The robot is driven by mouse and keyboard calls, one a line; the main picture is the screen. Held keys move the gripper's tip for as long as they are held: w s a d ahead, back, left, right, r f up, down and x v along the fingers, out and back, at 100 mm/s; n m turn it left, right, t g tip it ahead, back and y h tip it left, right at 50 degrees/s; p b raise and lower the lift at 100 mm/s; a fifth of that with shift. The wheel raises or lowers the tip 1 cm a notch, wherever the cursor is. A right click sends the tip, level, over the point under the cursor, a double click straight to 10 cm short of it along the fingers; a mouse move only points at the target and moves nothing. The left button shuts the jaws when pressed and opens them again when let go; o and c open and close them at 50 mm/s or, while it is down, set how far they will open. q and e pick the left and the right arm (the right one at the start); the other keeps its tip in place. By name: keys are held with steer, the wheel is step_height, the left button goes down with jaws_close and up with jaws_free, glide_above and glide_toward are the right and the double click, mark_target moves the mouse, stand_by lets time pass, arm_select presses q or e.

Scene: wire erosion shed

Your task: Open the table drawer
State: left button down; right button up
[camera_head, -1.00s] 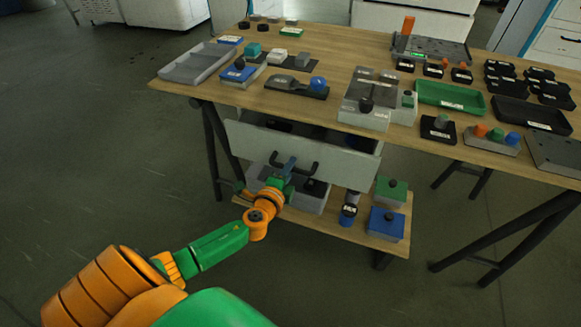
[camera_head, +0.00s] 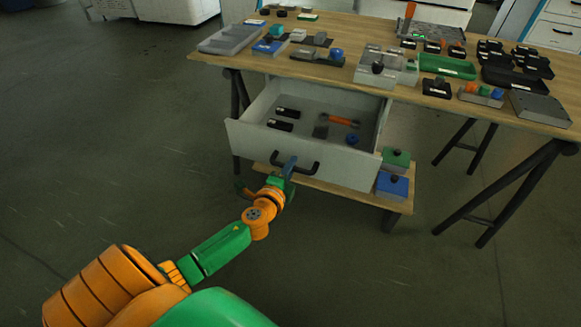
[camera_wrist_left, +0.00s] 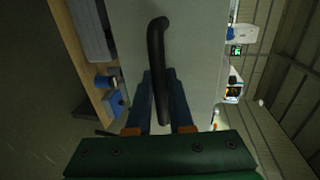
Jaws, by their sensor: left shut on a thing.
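The table drawer (camera_head: 305,150) is pulled far out from under the wooden table (camera_head: 340,70). Its grey front carries a black bar handle (camera_head: 308,168). My left gripper (camera_head: 286,166) is shut on the handle near its left part. In the left wrist view the handle (camera_wrist_left: 156,60) passes between the two blue fingers (camera_wrist_left: 160,100). Inside the drawer lie two black items (camera_head: 284,118), an orange-handled tool (camera_head: 340,121), a small dark block (camera_head: 320,131) and a blue round piece (camera_head: 352,139). My right gripper is not in view.
The tabletop holds a grey tray (camera_head: 228,40), a green tray (camera_head: 447,67) and several parts. A lower shelf (camera_head: 340,191) under the drawer holds a green box (camera_head: 396,160) and a blue box (camera_head: 391,185). The floor (camera_head: 110,130) left of the table is clear.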

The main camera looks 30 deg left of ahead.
arm_select(q)
steer(key=shift+s, duration=0.15)
steer(key=c, duration=0.8)
jaws_free()
steer(key=shift+c, duration=0.2)
steer(key=v, duration=0.7)
steer(key=shift+p, duration=0.4)
